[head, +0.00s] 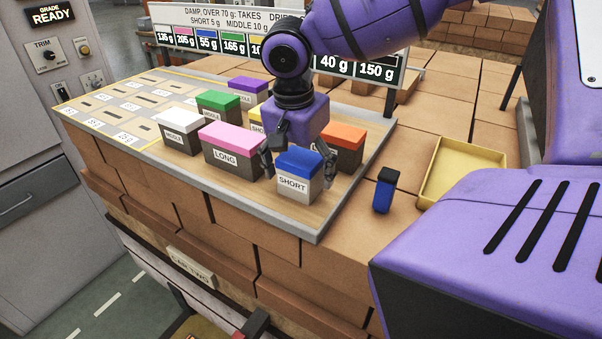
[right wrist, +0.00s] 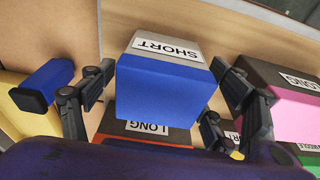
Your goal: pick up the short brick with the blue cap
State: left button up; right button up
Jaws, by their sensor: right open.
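The short brick with the blue cap (head: 299,164) stands upright at the front right of the board (head: 318,229). It has a pale grey body and a label reading SHORT; it also shows in the right wrist view (right wrist: 165,83). My right gripper (head: 298,168) is open and comes down from above, with its fingers on either side of this brick. In the right wrist view the gripper (right wrist: 165,100) has a finger left and right of the blue cap, with small gaps visible. My left gripper is not in view.
A pink-capped LONG brick (head: 224,139) stands close at left and an orange-capped brick (head: 345,139) behind right. White, green, purple and yellow caps stand further back. Right of the board are a small blue object with a black top (head: 385,190) and a yellow tray (head: 437,194).

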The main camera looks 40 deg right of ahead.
jog(key=shift+w+d+f, duration=0.1)
jog(key=shift+d+f, duration=0.05)
jog(key=shift+f, duration=0.8)
jog(key=shift+c, duration=0.2)
jog(key=shift+r, duration=0.1)
jog(key=c, duration=1.7)
